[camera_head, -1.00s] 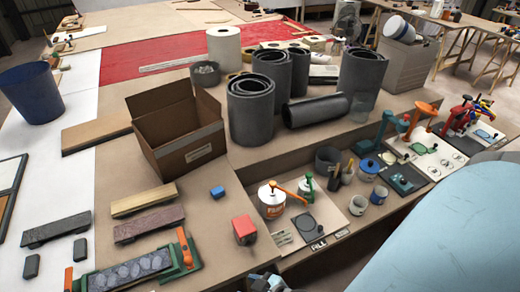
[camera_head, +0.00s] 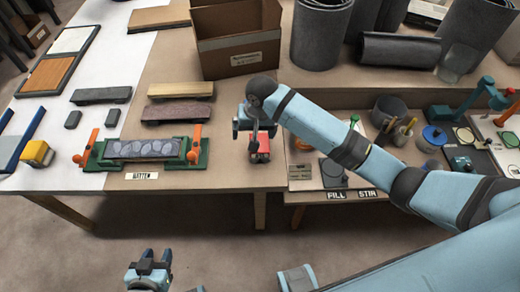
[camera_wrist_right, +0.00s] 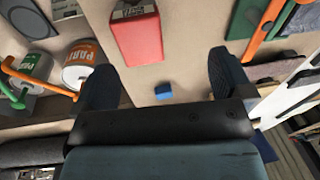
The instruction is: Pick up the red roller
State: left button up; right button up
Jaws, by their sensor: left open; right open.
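The red roller (camera_head: 263,143) shows as a boxy red piece near the front edge of the brown bench in the head view, partly hidden by my right gripper (camera_head: 256,131). In the right wrist view the red roller (camera_wrist_right: 137,40) has a pale labelled part at its far end. It lies ahead of my right gripper (camera_wrist_right: 160,76), left of centre, not clasped. My left gripper (camera_head: 150,263) is low in the head view, off the bench's front over the floor, open and empty.
A green clamp fixture (camera_head: 145,149) with orange handles sits left of the roller. A cardboard box (camera_head: 237,50) stands behind. In the right wrist view, a small blue block (camera_wrist_right: 163,91) and paint cans (camera_wrist_right: 84,63) are nearby. A tool tray (camera_head: 310,173) lies to the right.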

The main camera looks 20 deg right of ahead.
jog(key=shift+m+g+h, duration=0.4)
jog(key=shift+m+h, duration=0.1)
jog(key=shift+h, duration=0.2)
jog(key=f, duration=0.2)
jog(key=w+d+f, duration=0.1)
jog(key=f, duration=0.1)
jog(key=f+b, duration=0.1)
jog(key=f, duration=0.1)
jog(key=shift+w+d, duration=0.35)
jog(key=shift+w, duration=0.05)
jog(key=f, duration=0.5)
jog(key=shift+s+d, duration=0.15)
jog(key=shift+d, duration=0.15)
jog(key=c, duration=1.4)
jog(key=shift+o, duration=0.2)
jog(key=shift+r, duration=0.1)
